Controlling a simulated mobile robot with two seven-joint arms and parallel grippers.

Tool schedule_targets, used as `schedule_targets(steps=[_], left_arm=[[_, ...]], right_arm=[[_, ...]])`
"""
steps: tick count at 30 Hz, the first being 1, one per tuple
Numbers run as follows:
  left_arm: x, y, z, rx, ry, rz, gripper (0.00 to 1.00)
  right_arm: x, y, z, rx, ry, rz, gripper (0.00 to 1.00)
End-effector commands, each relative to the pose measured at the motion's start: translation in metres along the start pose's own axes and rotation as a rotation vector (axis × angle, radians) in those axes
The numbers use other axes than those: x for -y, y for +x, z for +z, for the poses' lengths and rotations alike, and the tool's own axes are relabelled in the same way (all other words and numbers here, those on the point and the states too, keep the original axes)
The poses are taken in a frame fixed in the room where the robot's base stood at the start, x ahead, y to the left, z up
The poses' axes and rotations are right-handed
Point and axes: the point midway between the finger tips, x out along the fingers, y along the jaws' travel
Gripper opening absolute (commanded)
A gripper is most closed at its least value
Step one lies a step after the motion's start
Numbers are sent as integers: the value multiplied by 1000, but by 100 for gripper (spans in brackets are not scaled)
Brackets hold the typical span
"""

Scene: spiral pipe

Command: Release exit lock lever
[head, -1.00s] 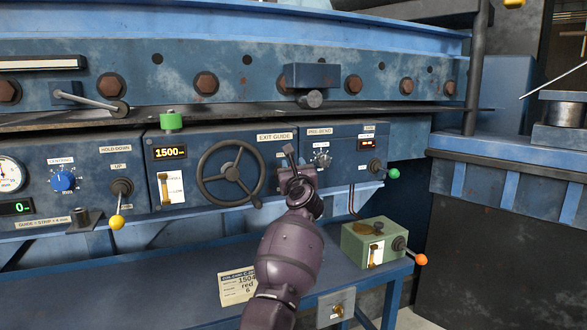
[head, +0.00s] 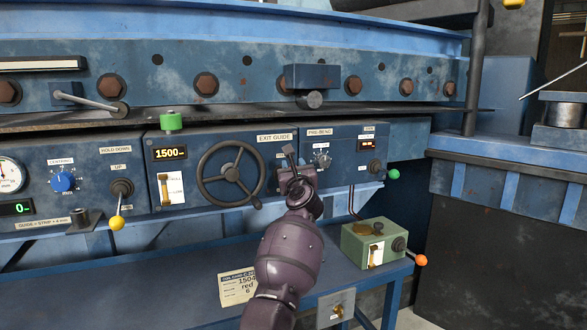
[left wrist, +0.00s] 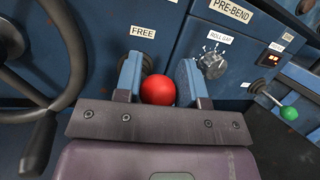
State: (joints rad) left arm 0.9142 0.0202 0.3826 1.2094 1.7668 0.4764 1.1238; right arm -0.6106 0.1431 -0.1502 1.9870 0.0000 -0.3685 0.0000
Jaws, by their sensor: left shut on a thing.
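The exit lock lever shows as a red ball knob (left wrist: 158,90) in the left wrist view, just below a FREE label (left wrist: 143,32). My left gripper (left wrist: 160,84) is shut on this knob, with one blue finger pad on each side. In the head view my left gripper (head: 291,158) is at the panel, right of the EXIT GUIDE handwheel (head: 208,181). The knob and lever are hidden behind the gripper there, and the lever's shaft is not visible in the wrist view. My right gripper is not in view.
The handwheel rim is close on the left. The PRE-BEND panel has a dial (head: 322,160) and a green-knobbed lever (head: 393,174) to the right. A green box (head: 358,247) with an orange-knobbed lever and a card (head: 236,288) are on the blue bench below.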

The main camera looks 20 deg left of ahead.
Motion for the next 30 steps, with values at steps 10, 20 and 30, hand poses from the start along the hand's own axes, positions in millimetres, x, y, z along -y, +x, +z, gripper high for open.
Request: schedule_targets(steps=[10, 20, 30], left_arm=[[-1, 1, 3, 5, 0, 1, 0], [0, 0, 1, 2, 0, 0, 61], [3, -4, -3, 0, 0, 1, 61]], right_arm=[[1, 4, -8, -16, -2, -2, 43], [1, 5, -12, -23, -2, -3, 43], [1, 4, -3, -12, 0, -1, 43]])
